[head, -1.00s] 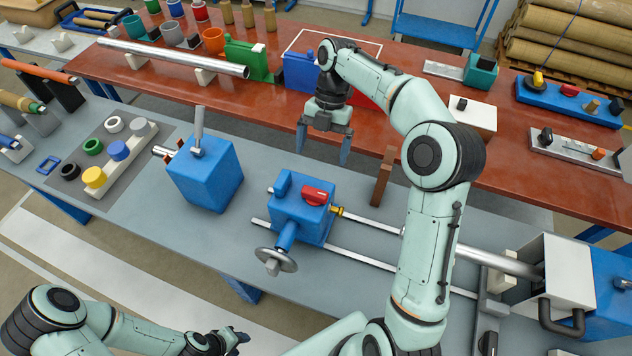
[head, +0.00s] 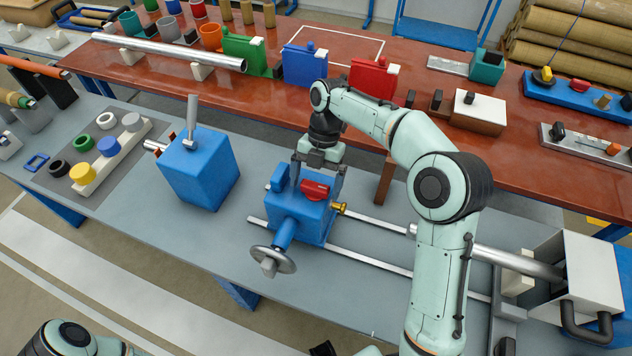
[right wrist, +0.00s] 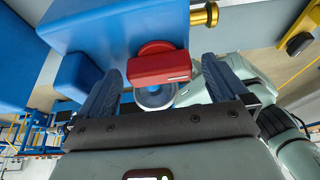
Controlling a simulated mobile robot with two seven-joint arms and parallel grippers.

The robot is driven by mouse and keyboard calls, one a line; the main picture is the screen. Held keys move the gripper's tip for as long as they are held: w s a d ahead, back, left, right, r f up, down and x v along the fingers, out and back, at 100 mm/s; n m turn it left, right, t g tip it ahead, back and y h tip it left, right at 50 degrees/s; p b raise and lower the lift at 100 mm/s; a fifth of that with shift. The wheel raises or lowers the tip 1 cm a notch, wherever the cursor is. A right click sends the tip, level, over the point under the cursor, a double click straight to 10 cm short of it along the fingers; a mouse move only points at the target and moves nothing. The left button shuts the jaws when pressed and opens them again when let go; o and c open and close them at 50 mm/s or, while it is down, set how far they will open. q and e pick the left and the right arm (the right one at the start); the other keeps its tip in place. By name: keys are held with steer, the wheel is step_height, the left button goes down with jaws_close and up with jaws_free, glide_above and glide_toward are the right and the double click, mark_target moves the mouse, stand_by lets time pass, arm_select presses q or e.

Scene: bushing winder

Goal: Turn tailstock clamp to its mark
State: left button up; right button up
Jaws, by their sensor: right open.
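The tailstock (head: 303,218) is a blue block on two rails, with a handwheel (head: 272,262) at its front. Its red clamp (head: 315,190) is a short lever on top, lying roughly left to right in the head view. My right gripper (head: 318,180) is over the tailstock, open, fingers pointing down. In the right wrist view the red clamp (right wrist: 158,67) lies between the two open fingers (right wrist: 163,64), with a gap on each side. A thin pale line shows on the clamp's face. I cannot make out its mark. My left gripper is out of view.
A blue raised block (head: 280,177) stands on the tailstock just left of the clamp, and a brass fitting (head: 339,208) sticks out right. A blue box with a grey lever (head: 199,168) stands to the left.

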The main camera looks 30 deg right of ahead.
steer(key=c, duration=1.1)
steer(key=shift+o, duration=0.2)
